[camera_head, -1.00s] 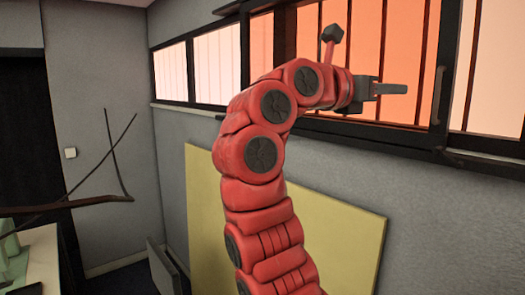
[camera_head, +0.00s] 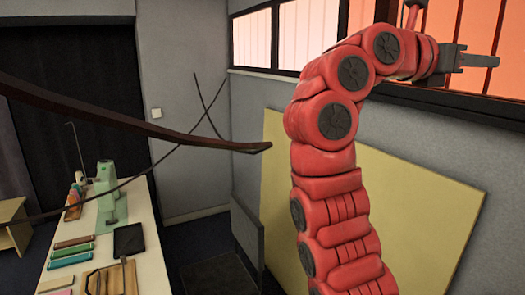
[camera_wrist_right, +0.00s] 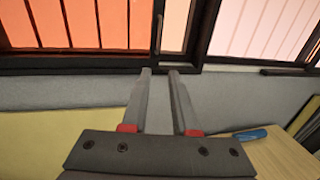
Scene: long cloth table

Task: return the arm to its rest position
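My right arm is red and rises bent on the right of the head view. Its dark gripper (camera_head: 494,61) is raised high in front of the window and points right. In the right wrist view the same gripper (camera_wrist_right: 160,71) shows two grey fingers with a narrow empty gap between them, so it is open and holds nothing. The gripper is well away from the table. My left gripper is not in view.
A long white table (camera_head: 149,245) stands at lower left with a mint-green machine (camera_head: 111,190), folded cloths (camera_head: 72,250) and a dark pad (camera_head: 129,239). A yellow panel (camera_head: 425,205) leans on the wall behind my arm. Dark thin rods cross the left foreground.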

